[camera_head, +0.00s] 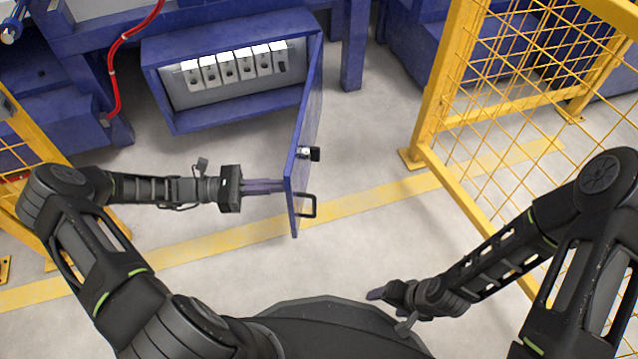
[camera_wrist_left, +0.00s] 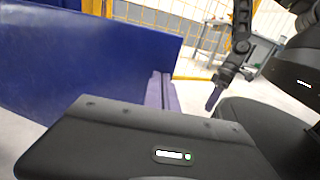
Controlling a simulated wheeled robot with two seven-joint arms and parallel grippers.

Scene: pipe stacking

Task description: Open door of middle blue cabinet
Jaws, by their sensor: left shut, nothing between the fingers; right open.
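The middle blue cabinet (camera_head: 178,126) stands at the back centre with its inside showing. Its door (camera_head: 306,125) is hinged on the right side and swung out toward me, well open. A black handle (camera_head: 308,207) and a latch (camera_head: 308,153) sit on the door's outer face. My left gripper (camera_head: 283,186) is shut and empty, its fingers at the door's inner face near the free edge; I cannot tell if they touch. In the left wrist view the door (camera_wrist_left: 85,65) fills the upper left beside the fingers (camera_wrist_left: 160,90). My right gripper (camera_head: 378,294) is open and empty, low by my base, away from the door.
A row of switches (camera_head: 230,68) is inside the cabinet. A red hose (camera_head: 113,75) hangs at its left. Yellow mesh fencing (camera_head: 432,100) stands on the right, with more at the left edge. The floor between door and right fence is clear.

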